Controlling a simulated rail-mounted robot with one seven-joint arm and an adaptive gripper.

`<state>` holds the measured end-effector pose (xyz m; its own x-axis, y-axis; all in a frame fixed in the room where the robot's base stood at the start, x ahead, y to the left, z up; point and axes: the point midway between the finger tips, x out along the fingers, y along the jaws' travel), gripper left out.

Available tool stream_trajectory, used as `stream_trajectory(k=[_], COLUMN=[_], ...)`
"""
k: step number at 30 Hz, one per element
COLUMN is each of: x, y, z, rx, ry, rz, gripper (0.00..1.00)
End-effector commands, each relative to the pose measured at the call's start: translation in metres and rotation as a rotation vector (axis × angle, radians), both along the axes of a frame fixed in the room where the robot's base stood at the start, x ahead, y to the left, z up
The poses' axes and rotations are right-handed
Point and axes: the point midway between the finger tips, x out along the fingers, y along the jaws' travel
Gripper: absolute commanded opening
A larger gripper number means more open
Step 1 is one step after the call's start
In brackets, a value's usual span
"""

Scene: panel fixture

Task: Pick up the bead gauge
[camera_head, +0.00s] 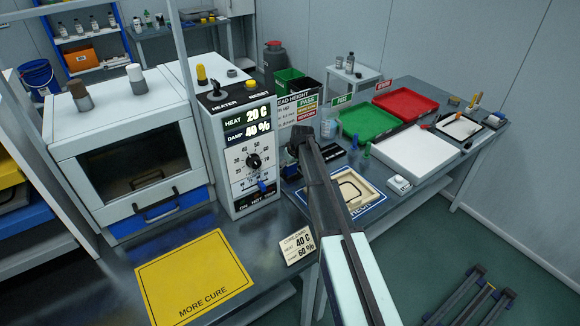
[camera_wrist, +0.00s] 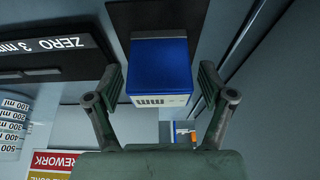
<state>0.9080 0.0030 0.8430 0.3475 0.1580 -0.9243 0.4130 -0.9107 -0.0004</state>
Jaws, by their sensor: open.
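A blue block with a white lower face marked "mm" shows in the wrist view and looks like the bead gauge (camera_wrist: 160,64). It stands against a dark upright plate (camera_wrist: 125,20). My gripper (camera_wrist: 161,84) is open, with one finger at each side of the block and visible gaps between. I cannot tell how deep the fingers reach along it. In the head view my gripper (camera_head: 302,148) is over the bench by the bead height board (camera_head: 297,112), and my arm hides the gauge there.
A black "ZERO 3 mm" plate (camera_wrist: 60,50) lies close left in the wrist view. In the head view, the control box (camera_head: 243,150) stands left of my gripper. A wooden frame on a blue mat (camera_head: 372,211), a green tray (camera_head: 369,124) and a white pad (camera_head: 415,153) lie right.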

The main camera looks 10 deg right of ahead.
Motion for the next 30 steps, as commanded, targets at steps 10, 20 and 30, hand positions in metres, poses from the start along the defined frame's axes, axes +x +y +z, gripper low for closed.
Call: stream_trajectory(k=[10,20,30], x=[0.0012,0.0015,0.0018], y=[0.0008,0.0008,0.0008], z=[-0.0034,-0.0032,0.0047], rx=[0.000,0.000,0.000], ry=[-0.001,-0.001,-0.002], rz=[0.000,0.000,0.000], gripper=[0.53,0.09,0.09])
